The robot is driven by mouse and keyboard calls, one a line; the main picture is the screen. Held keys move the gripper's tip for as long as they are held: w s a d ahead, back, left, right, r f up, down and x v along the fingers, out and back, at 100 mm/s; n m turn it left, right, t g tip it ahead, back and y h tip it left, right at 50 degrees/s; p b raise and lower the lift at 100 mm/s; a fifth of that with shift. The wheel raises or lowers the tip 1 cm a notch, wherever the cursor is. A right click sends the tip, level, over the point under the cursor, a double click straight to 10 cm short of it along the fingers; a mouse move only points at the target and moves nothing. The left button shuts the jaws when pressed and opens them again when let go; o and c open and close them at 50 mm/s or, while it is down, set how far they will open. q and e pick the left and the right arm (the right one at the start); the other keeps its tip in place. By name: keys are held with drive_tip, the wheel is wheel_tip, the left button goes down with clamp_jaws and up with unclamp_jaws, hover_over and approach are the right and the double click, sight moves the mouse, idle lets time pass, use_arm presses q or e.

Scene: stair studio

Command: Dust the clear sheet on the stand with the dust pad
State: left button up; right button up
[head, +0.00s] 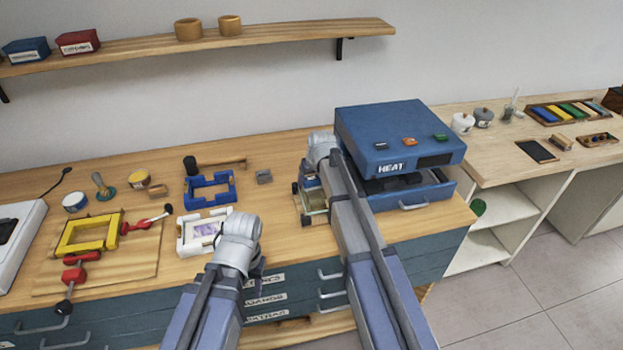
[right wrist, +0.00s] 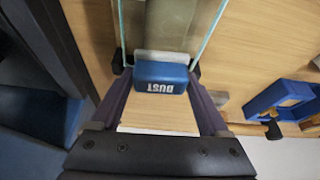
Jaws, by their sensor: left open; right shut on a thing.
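The dust pad (right wrist: 160,77), a blue block marked DUST with a pale grey layer along its far edge, is between the fingers of my right gripper (right wrist: 160,70), which is shut on it. Bright cyan edges of the clear sheet (right wrist: 211,32) run past the pad in the right wrist view. I cannot tell whether the pad touches the sheet. In the head view the sheet's stand (head: 315,201) is beside the blue heat box, partly hidden by my right arm. My left gripper (head: 256,270) is open over the bench's front edge, its fingers mostly hidden.
The blue HEAT box (head: 385,135) stands close right of the stand. A white frame (head: 190,238) with a purple picture, a blue frame (head: 186,199), a small grey block (head: 264,176) and a yellow clamp frame (head: 70,240) lie to the left. A shelf (head: 270,38) hangs above.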

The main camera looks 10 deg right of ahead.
sight(313, 189)
drive_tip(key=shift+s+r, duration=0.1)
drive_tip(key=shift+s, duration=1.4)
drive_tip(key=shift+s+d, duration=0.1)
drive_tip(key=shift+s, duration=1.6)
drive_tip(key=shift+s, duration=1.75)
drive_tip(key=shift+w, duration=0.1)
